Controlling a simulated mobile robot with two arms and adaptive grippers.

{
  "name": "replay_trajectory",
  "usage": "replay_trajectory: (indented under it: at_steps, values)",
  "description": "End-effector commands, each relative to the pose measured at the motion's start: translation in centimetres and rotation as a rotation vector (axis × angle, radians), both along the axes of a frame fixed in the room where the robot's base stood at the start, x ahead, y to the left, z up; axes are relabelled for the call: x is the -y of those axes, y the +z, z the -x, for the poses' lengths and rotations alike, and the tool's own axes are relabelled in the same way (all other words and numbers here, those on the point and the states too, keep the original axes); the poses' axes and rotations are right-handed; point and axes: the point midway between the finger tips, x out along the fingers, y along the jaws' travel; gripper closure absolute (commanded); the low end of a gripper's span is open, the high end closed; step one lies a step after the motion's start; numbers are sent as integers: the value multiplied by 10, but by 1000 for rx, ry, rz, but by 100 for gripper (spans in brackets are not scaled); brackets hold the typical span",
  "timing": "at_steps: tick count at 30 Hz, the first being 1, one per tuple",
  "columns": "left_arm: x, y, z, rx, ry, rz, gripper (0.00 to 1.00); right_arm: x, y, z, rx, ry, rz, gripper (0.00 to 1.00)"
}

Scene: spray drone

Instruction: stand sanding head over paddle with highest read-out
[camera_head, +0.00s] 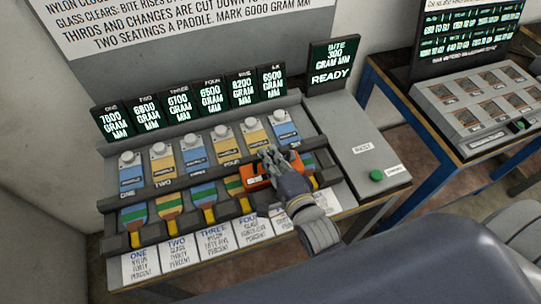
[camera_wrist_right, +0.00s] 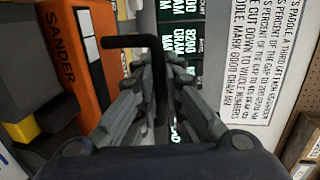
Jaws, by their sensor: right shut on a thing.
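The orange sanding head (camera_head: 254,176), marked SANDER in the right wrist view (camera_wrist_right: 75,60), is over the right part of the paddle rack (camera_head: 107,205), around paddles four and five. I cannot tell whether it rests on a paddle. My right gripper (camera_head: 270,158) is at the sanding head, its fingers shut on a black bent bar (camera_wrist_right: 130,41) that looks like its handle. The bar's join to the body is hidden. The read-out (camera_head: 243,90) of paddle five shows 8200, the highest; read-out one (camera_head: 115,121) shows 7600. The others are lower. My left gripper is out of view.
A panel (camera_head: 333,66) reads BITE 300 GRAM MM, READY. A grey box with a green button (camera_head: 376,175) is right of the rack. Name cards (camera_head: 178,252) line its front edge. A second blue-framed table (camera_head: 425,175) stands at the right. A wall stands at the left.

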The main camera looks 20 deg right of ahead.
Motion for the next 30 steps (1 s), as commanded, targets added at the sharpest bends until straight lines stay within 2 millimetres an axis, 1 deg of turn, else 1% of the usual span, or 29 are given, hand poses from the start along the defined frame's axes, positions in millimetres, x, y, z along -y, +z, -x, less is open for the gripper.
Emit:
replay_trajectory:
  at_steps: [1,2,3,4,13,16,17,20,23,30]
  values:
    - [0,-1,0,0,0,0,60,0,0,-1,5,0,-1,100]
    - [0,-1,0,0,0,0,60,0,-2,0,-1,0,0,87]
    - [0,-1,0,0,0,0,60,0,-2,0,-1,0,0,78]
    - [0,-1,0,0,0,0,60,0,-2,0,-1,0,0,71]
    - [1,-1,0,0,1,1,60,0,-2,0,-1,0,0,71]
    - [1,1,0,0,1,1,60,0,2,0,0,0,1,71]
    - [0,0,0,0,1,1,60,0,1,2,-2,0,1,71]
    - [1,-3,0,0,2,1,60,1,1,13,-4,0,0,71]
    - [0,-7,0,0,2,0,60,3,4,28,-3,-1,1,71]
    - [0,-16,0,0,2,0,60,7,11,70,-5,0,1,71]
